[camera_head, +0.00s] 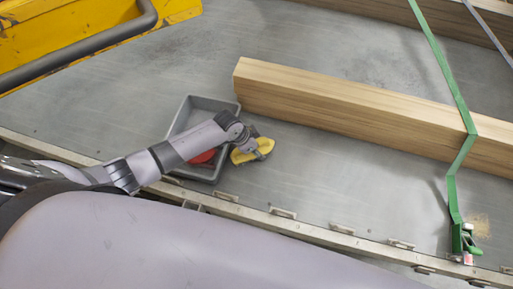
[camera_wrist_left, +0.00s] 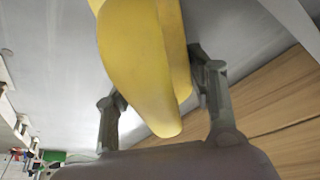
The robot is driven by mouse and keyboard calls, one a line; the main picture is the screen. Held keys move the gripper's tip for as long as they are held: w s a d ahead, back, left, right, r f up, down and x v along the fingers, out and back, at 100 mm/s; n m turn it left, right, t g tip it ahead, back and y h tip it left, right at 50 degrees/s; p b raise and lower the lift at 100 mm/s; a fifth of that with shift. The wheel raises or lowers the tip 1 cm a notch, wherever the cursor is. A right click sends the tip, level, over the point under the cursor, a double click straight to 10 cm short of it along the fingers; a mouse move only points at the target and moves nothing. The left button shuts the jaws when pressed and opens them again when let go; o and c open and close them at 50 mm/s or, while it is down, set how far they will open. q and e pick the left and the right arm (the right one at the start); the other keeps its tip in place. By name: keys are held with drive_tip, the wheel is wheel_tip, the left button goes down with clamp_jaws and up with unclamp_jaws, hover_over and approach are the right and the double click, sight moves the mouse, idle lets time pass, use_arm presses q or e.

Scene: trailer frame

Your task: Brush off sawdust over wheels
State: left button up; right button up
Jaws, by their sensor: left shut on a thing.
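My left gripper (camera_head: 258,148) is shut on a yellow tool (camera_head: 241,157), just beyond the right side of a grey tray. The tool also shows large in the left wrist view (camera_wrist_left: 140,60), as a smooth rounded yellow body between the two fingers. I cannot see any bristles on it. A tan patch of sawdust (camera_head: 481,225) lies on the grey trailer bed at the far right, beside a green strap ratchet. No wheels show. My right gripper is not in view.
The grey tray (camera_head: 187,107) holds a red thing (camera_head: 203,156), partly hidden by my arm. A long wooden beam (camera_head: 330,95) lies behind, crossed by a green strap (camera_head: 449,75) running to the ratchet (camera_head: 466,241). Bare bed lies between beam and front rail (camera_head: 285,214). Yellow machinery (camera_head: 75,30) stands back left.

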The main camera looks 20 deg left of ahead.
sight(259, 141)
use_arm(q)
drive_tip(key=r+p, duration=0.2)
drive_tip(key=r, duration=0.1)
drive_tip(key=shift+s+d, duration=0.15)
drive_tip(key=shift+d, duration=0.2)
drive_tip(key=shift+r+p, duration=0.35)
drive_tip(key=shift+p, duration=0.1)
wheel_tip(259, 141, up, 2)
drive_tip(key=shift+a+r+p, duration=0.1)
drive_tip(key=shift+a+p, duration=0.05)
drive_tip(key=shift+p, duration=0.95)
